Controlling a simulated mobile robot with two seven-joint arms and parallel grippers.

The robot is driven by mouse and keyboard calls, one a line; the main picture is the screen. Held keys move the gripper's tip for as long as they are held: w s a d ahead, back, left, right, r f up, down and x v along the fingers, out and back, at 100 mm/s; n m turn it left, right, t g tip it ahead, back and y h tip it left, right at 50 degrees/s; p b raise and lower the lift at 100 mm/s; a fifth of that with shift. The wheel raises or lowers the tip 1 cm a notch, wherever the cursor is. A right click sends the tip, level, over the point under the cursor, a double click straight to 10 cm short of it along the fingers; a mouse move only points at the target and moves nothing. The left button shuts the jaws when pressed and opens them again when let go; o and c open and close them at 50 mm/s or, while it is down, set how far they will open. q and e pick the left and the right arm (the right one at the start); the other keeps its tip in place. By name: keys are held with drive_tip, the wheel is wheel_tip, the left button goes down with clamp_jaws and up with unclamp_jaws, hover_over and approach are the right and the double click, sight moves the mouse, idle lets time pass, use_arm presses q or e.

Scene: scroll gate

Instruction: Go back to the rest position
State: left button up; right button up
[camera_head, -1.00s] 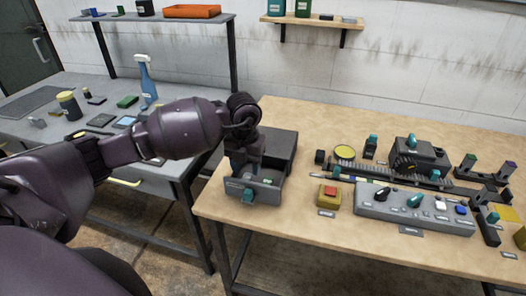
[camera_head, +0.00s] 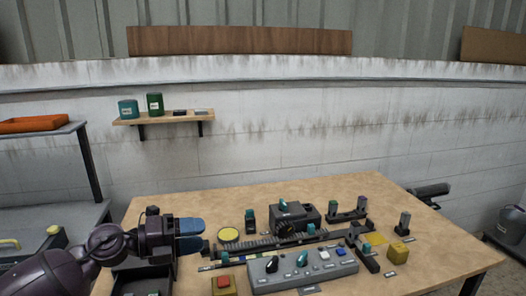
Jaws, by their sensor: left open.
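My left gripper (camera_head: 188,235) comes in from the lower left over the left end of the wooden workbench (camera_head: 170,200). Its two blue-tipped fingers are open and point right, with nothing seen between them. It is above a dark drawer box (camera_head: 128,280), which my arm and the picture edge partly hide. My right gripper does not show.
Right of my gripper are a yellow disc (camera_head: 229,234), a red-topped yellow button box (camera_head: 223,284), a grey control panel (camera_head: 303,270) and a dark geared unit (camera_head: 296,217). A wall shelf (camera_head: 165,118) is behind. The bench's right rear is mostly clear.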

use_arm(q)
drive_tip(key=s+a+f+n+t+y, duration=0.2)
drive_tip(key=a+f+n+t+y, duration=0.4)
drive_tip(key=n, duration=0.6)
drive_tip(key=s+a+f+n+t+y, duration=0.1)
drive_tip(key=a+f+n+t+y, duration=0.55)
drive_tip(key=n, duration=0.65)
drive_tip(key=s+f+n+g+y, duration=0.3)
drive_tip(key=s+f+n+g, duration=0.4)
drive_tip(key=s+f, duration=1.2)
drive_tip(key=shift+s+a+f+n, duration=0.25)
drive_tip(key=shift+s+n, duration=0.45)
drive_tip(key=shift+s, duration=0.45)
